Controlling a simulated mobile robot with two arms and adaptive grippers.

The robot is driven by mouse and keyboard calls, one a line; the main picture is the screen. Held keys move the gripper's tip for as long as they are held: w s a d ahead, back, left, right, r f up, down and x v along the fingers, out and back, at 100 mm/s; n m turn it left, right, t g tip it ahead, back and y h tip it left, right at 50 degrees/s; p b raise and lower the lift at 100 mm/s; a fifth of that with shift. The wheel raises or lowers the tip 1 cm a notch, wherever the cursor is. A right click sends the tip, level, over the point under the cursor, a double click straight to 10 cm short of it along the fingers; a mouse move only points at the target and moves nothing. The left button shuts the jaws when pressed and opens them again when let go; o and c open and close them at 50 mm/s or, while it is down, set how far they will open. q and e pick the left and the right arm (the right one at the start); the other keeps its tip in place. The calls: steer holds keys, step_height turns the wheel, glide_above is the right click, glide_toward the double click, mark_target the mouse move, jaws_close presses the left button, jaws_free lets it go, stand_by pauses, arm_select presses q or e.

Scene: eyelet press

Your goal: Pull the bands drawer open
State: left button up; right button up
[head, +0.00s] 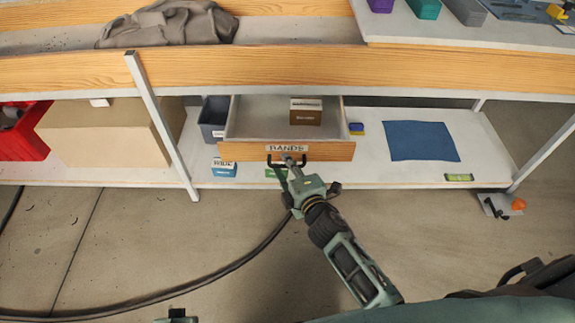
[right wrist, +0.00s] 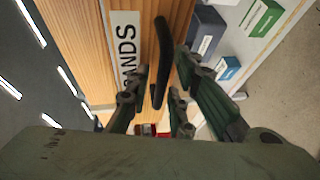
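The bands drawer (head: 237,151) is pulled out from under the bench, and I see into its pale inside. Its wooden front has a BANDS label, which also shows in the right wrist view (right wrist: 125,50). A brown box with a white top (head: 305,117) stands inside. The dark bar handle (right wrist: 161,60) is on the front. My right gripper (head: 289,163) is at the handle. In the right wrist view its fingers stand on both sides of the bar with gaps visible, so it looks open around it. Only a small green part, perhaps my left gripper (head: 176,316), shows at the bottom edge.
A lower shelf (head: 360,176) holds a grey bin (head: 213,117), a blue box (head: 223,169) and a blue mat (head: 421,141). A large cardboard box (head: 95,135) is at left. A slanted metal leg (head: 160,125) stands left of the drawer. A dark hose crosses the clear floor.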

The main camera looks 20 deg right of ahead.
steer(key=shift+o, duration=0.2)
steer(key=shift+s, duration=0.1)
steer(key=v, duration=1.1)
steer(key=shift+s, duration=0.4)
